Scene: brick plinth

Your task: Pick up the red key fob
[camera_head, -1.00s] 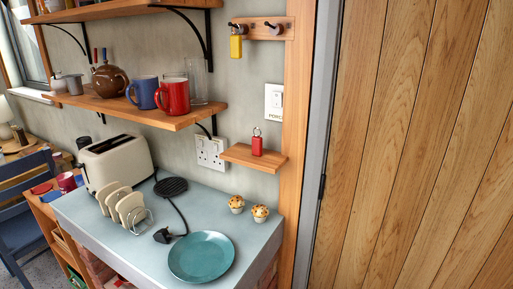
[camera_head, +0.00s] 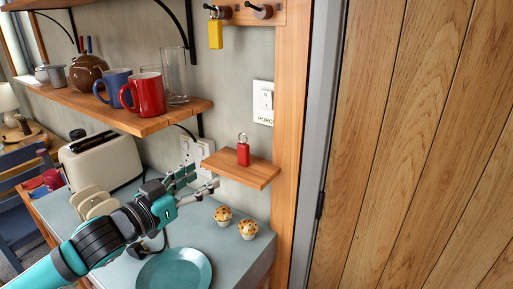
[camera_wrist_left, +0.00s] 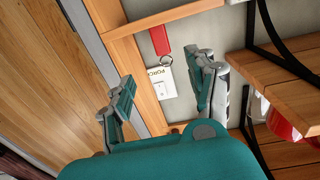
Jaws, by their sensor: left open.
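The red key fob (camera_head: 243,154) stands upright on a small wooden wall shelf (camera_head: 228,168), its metal ring on top. My left gripper (camera_head: 204,178) is open and empty, to the left of the fob and a little lower, near the small shelf's left end. In the left wrist view, which is turned over, the red key fob (camera_wrist_left: 160,37) and its ring show beyond the gap between the open fingers of my left gripper (camera_wrist_left: 166,78). The fob is apart from the fingers. My right gripper is not in view.
A yellow fob (camera_head: 215,34) hangs from a hook above. A light switch (camera_head: 263,101) is on the wall behind the fob. A mug shelf (camera_head: 150,123) is at upper left. Below are a toaster (camera_head: 100,162), muffins (camera_head: 247,229) and a teal plate (camera_head: 172,270).

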